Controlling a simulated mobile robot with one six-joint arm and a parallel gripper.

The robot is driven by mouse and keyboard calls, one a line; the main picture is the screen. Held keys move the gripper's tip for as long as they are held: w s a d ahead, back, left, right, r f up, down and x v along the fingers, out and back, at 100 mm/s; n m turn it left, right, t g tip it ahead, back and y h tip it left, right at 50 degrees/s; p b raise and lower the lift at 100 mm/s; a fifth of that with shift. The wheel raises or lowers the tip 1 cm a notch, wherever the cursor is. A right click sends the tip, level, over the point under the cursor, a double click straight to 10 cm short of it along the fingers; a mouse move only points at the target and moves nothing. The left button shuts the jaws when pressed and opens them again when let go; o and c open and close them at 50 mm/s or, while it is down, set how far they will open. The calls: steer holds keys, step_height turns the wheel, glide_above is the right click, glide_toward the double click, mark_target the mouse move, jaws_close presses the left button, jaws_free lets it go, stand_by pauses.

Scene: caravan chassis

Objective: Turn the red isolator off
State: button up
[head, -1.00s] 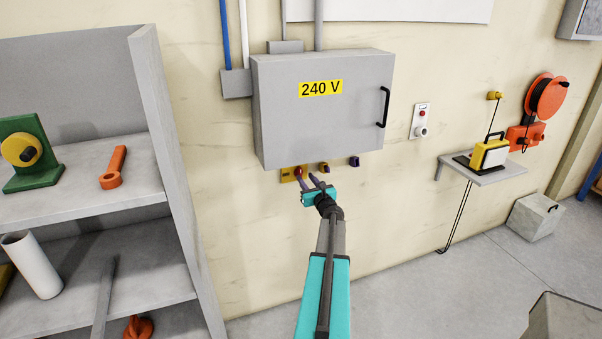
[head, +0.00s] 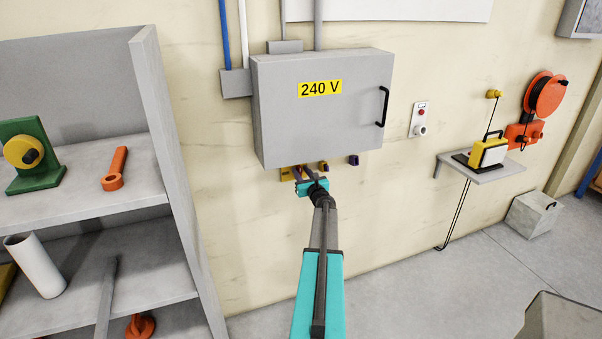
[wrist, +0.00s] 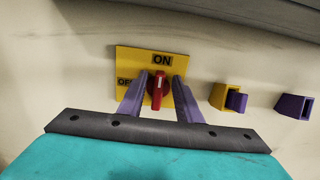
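The red isolator (wrist: 159,90) is a red rotary handle on a yellow plate (wrist: 128,68) below the grey 240 V cabinet. In the wrist view its handle stands upright, its white mark toward the ON label (wrist: 162,60). The OFF label (wrist: 124,81) at the left is partly hidden by a finger. My gripper (wrist: 160,92) has its two purple fingers apart, one on each side of the handle. A small gap seems to show beside the handle; contact is not clear. In the head view my gripper (head: 309,174) hides most of the isolator.
The grey 240 V cabinet (head: 310,125) overhangs just above. To the right on the wall are a yellow and purple socket (wrist: 225,97) and a purple socket (wrist: 293,106). A grey shelf unit (head: 175,150) stands at the left. The wall below the isolator is clear.

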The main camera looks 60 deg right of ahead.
steer(key=shift+c, duration=0.2)
jaws_close()
steer(key=b, duration=0.2)
steer(key=n+b, duration=0.1)
steer(key=b, duration=0.1)
steer(key=shift+a+f, duration=0.1)
steer(key=shift+f, duration=0.15)
steer(key=shift+w+n+b, duration=0.1)
steer(key=shift+n+b, duration=0.3)
steer(key=n+b, duration=0.5)
steer(key=b, duration=0.4)
steer(key=a+f+n+b, duration=0.1)
steer(key=n+b, duration=0.4)
steer(key=b, duration=0.4)
steer(key=w+n+b, duration=0.1)
steer(key=n+b, duration=0.4)
steer(key=b, duration=0.4)
steer(key=shift+a+f+n, duration=0.2)
steer(key=shift+f+n, duration=0.15)
steer(key=shift+n, duration=0.05)
steer(key=shift+n+b, duration=0.3)
steer(key=shift+b, duration=0.15)
